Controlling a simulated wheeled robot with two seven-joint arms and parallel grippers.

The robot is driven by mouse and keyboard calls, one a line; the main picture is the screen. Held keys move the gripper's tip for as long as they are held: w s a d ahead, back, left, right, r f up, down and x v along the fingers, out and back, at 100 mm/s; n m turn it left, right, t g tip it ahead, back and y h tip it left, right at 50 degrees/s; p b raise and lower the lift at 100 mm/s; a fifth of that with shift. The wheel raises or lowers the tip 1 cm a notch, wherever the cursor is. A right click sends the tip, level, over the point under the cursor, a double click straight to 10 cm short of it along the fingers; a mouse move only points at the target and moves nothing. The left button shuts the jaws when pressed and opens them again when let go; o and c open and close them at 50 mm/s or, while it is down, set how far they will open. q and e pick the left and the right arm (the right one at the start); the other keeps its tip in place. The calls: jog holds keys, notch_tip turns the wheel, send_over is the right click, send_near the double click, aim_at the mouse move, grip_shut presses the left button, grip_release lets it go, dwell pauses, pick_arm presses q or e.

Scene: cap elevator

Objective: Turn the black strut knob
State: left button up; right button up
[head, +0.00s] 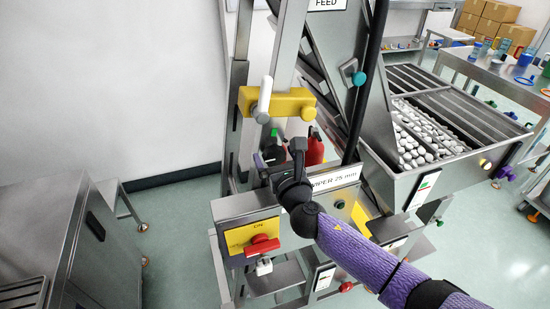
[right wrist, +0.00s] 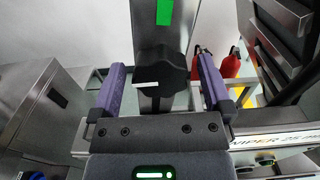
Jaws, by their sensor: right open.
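The black strut knob (right wrist: 165,68) is a dark lobed knob with a white pointer mark, on a grey metal strut below a green label. In the right wrist view it lies between the two purple fingers of my right gripper (right wrist: 162,66), with a gap on each side. The gripper is open, and I cannot tell whether the fingertips reach past the knob. In the head view my right gripper (head: 271,160) is at the machine's strut, and the black knob (head: 273,150) is partly hidden there. My left gripper is not in view.
A yellow bracket with a white lever (head: 264,100) sits above the gripper. Red bottles (right wrist: 231,63) stand behind to the right. A red switch (head: 262,246) on a yellow plate is below. A hopper of caps (head: 484,160) stands right, a steel cabinet (head: 60,235) left.

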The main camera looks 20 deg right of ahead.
jog(key=shift+w, duration=0.2)
jog(key=shift+c, duration=0.5)
jog(key=c, duration=1.1)
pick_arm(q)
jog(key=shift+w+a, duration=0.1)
pick_arm(e)
jog(key=shift+m, duration=0.3)
